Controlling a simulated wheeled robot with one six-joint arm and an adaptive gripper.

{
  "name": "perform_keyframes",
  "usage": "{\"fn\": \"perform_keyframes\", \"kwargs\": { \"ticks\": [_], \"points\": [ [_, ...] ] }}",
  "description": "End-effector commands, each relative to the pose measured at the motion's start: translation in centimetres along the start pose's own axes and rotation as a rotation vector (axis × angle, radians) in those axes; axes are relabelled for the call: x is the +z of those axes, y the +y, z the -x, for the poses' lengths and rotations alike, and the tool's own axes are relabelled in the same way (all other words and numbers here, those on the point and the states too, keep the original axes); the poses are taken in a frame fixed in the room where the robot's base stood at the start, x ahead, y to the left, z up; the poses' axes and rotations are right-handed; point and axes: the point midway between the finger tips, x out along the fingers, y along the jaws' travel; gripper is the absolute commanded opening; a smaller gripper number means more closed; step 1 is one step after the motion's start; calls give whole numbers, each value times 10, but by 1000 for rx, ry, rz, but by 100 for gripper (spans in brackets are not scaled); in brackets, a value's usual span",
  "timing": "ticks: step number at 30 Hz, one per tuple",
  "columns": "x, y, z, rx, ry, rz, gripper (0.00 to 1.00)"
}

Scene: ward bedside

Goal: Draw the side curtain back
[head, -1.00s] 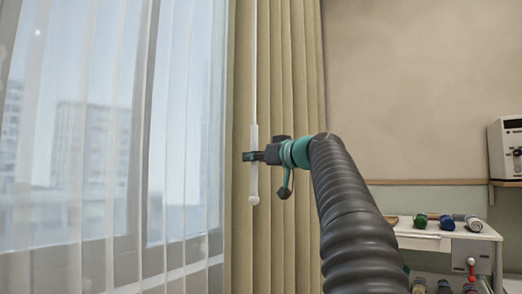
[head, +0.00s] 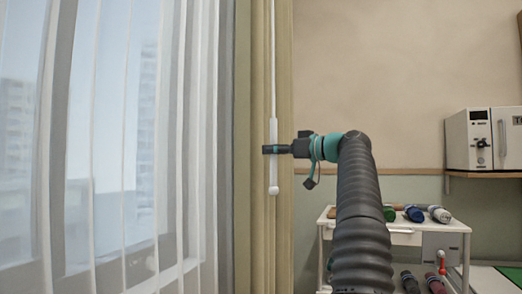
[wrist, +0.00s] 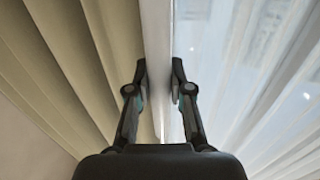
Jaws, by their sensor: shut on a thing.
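The side curtain (head: 284,230) is beige, hangs in folds and is bunched into a narrow band between the window and the wall. Its folds (wrist: 50,60) fill the left of the wrist view. A white draw wand (head: 273,80) with a thicker handle and a round knob at its lower end hangs in front of the curtain. My gripper (head: 272,149) is shut on the wand's handle, a little above the knob. In the wrist view my gripper (wrist: 160,82) has a finger on each side of the pale wand.
A sheer white curtain (head: 190,150) covers the window at left. At right stands a white trolley (head: 400,236) with several rolled items on top. A white box-shaped device (head: 483,138) sits on a wall shelf. The wall beside the curtain is bare.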

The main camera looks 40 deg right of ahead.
Motion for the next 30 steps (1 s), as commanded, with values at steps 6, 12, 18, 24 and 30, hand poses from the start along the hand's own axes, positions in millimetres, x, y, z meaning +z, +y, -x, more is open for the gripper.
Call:
{"fn": "perform_keyframes", "kwargs": {
  "ticks": [6, 12, 18, 24, 30],
  "points": [
    [1, 8, 8, 2, 1, -1, 0],
    [0, 10, 12, 4, 0, -2, 0],
    [0, 11, 12, 6, 0, -2, 0],
    [0, 11, 13, 8, 0, -1, 46],
    [0, 11, 14, 9, 0, -1, 46]
  ]
}}
